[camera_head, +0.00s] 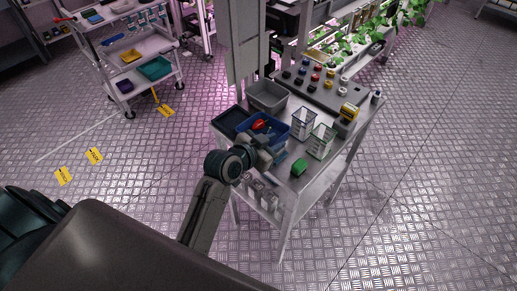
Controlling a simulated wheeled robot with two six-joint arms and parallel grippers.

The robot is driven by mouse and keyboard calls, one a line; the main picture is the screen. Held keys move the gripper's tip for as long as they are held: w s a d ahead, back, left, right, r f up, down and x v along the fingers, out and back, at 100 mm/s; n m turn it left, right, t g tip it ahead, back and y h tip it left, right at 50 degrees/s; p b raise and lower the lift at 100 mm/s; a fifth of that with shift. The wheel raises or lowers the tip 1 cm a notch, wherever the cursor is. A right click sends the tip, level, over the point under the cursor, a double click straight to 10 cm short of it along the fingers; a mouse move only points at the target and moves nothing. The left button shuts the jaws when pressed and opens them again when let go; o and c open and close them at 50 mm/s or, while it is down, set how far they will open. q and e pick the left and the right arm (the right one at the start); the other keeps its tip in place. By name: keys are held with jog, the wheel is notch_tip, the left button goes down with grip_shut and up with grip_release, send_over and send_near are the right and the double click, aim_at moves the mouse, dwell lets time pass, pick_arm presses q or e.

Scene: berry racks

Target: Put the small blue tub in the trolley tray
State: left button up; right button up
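A blue tub (282,131) with a red thing in it stands on the workbench (318,180). Whether it is the small blue tub of the task I cannot tell. My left gripper (276,154) is over the bench's front edge, just in front of this tub. It is small and dark here, so its fingers and any contact are unclear. The trolley (165,48) stands at the upper left, away from the bench. A teal tray (155,69) and a small dark blue-purple tub (124,87) are on its lower shelf. My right gripper is out of view.
On the bench are a grey bin (268,96), a dark tray (229,122), white baskets (303,123), a green thing (299,167) and a control panel with several coloured knobs (318,83). Yellow tags (64,175) lie on the floor. Open floor separates bench and trolley.

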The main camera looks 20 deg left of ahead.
pick_arm(q)
jog(key=b+v, duration=0.1)
jog(key=v, duration=0.7)
jog(key=shift+s, duration=0.2)
jog(key=shift+s+a+r, duration=0.15)
jog(key=shift+s+a, duration=0.05)
jog(key=shift+s, duration=0.1)
jog(key=shift+c, duration=0.8)
jog(key=shift+r, duration=0.15)
jog(key=shift+c, duration=0.3)
jog(key=w+a+r+m+g+y+p, duration=0.45)
jog(key=w+m+g+p, duration=0.5)
jog(key=m+p, duration=0.65)
jog(key=shift+m+g+h, duration=0.25)
jog(key=shift+m+g, duration=0.25)
jog(key=shift+g, duration=0.45)
jog(key=f, duration=0.3)
jog(key=s+f, duration=0.1)
jog(key=f, duration=0.2)
jog(key=f+b, duration=0.1)
jog(key=f, duration=0.3)
jog(key=shift+s+d, duration=0.1)
jog(key=shift+s, duration=0.05)
jog(key=shift+f, duration=0.35)
